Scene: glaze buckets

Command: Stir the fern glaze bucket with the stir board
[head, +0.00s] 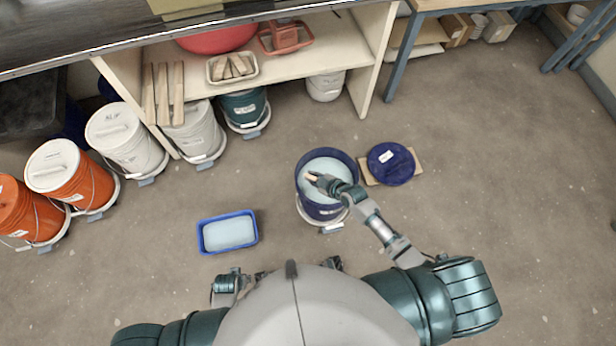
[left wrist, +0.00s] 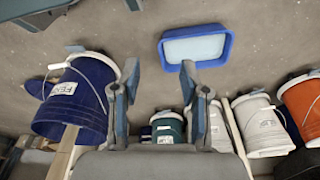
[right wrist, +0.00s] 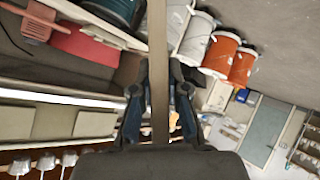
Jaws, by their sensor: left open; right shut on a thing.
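The fern glaze bucket (head: 322,210) is dark blue, open and full of pale blue glaze, on a white dolly on the floor. Its FERN label shows on the bucket in the left wrist view (left wrist: 62,88). My right gripper (head: 323,183) is over the bucket mouth, shut on the wooden stir board (right wrist: 158,60). The board sticks out of the bucket's rim in the left wrist view (left wrist: 64,150); its lower end is hidden inside. My left gripper (left wrist: 160,76) is open and empty, apart from the bucket.
A blue lid (head: 390,163) lies on a board right of the bucket. A blue tray (head: 228,232) of pale liquid sits left of it. Orange (head: 68,170), white (head: 125,138) and teal (head: 243,107) buckets line the shelf side. The floor to the right is clear.

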